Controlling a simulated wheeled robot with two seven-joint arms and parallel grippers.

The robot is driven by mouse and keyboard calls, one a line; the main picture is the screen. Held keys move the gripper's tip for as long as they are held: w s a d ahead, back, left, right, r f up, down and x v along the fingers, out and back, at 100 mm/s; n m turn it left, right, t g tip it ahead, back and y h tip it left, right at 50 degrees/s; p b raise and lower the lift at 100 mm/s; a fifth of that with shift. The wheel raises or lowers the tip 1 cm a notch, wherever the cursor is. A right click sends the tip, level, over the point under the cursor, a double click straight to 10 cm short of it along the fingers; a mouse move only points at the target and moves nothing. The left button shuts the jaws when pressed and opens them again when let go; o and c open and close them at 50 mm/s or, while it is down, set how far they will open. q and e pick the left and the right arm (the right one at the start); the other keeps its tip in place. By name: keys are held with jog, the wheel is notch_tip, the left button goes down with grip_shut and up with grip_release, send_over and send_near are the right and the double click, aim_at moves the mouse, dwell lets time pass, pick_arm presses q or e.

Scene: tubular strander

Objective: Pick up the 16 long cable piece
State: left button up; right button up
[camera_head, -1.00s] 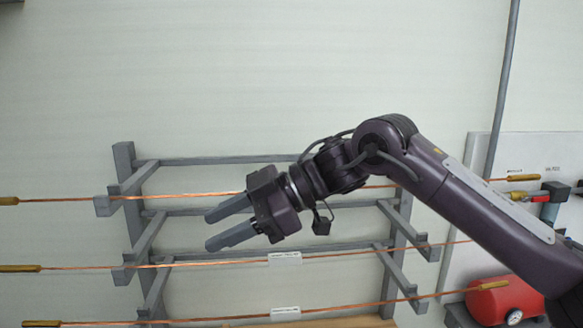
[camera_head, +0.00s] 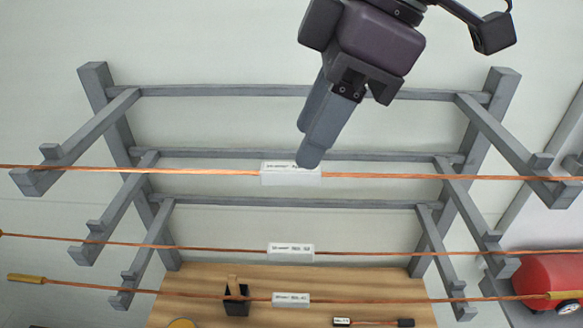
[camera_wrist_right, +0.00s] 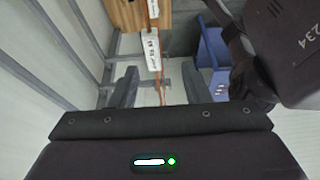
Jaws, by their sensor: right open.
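Three long copper cable pieces lie across a grey rack, each with a white label: the top one (camera_head: 400,176), the middle one (camera_head: 380,252) and the bottom one (camera_head: 400,299). The label print is too small to tell which is the 16. My right gripper (camera_head: 312,150) is open and empty, pointing down, with its fingertips close to the top cable's label (camera_head: 290,173). In the right wrist view, a copper cable (camera_wrist_right: 160,85) with a white label (camera_wrist_right: 152,50) shows between the open fingers (camera_wrist_right: 161,87). Whether it touches them I cannot tell. My left gripper is out of view.
The grey rack's arms (camera_head: 95,135) jut out on both sides with upturned ends. Below stands a wooden surface (camera_head: 190,285) with a small black holder (camera_head: 236,298) and a short cable piece (camera_head: 375,322). A red tank (camera_head: 545,275) is at the right.

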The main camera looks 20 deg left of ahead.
aim_at(293, 168)
jog(key=f, duration=0.1)
jog(key=a+f+p, duration=0.1)
jog(key=f, duration=0.1)
jog(key=shift+w+a+f, duration=0.15)
jog(key=shift+w+f, duration=0.15)
jog(key=shift+w+a+f, duration=0.1)
jog(key=shift+a+f, duration=0.05)
jog(key=shift+f, duration=0.35)
jog(key=shift+s+r, duration=0.1)
jog(key=shift+s, duration=0.15)
jog(key=c, duration=0.5)
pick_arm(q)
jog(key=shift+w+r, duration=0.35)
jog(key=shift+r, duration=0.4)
pick_arm(e)
jog(key=shift+w, duration=0.15)
grip_shut()
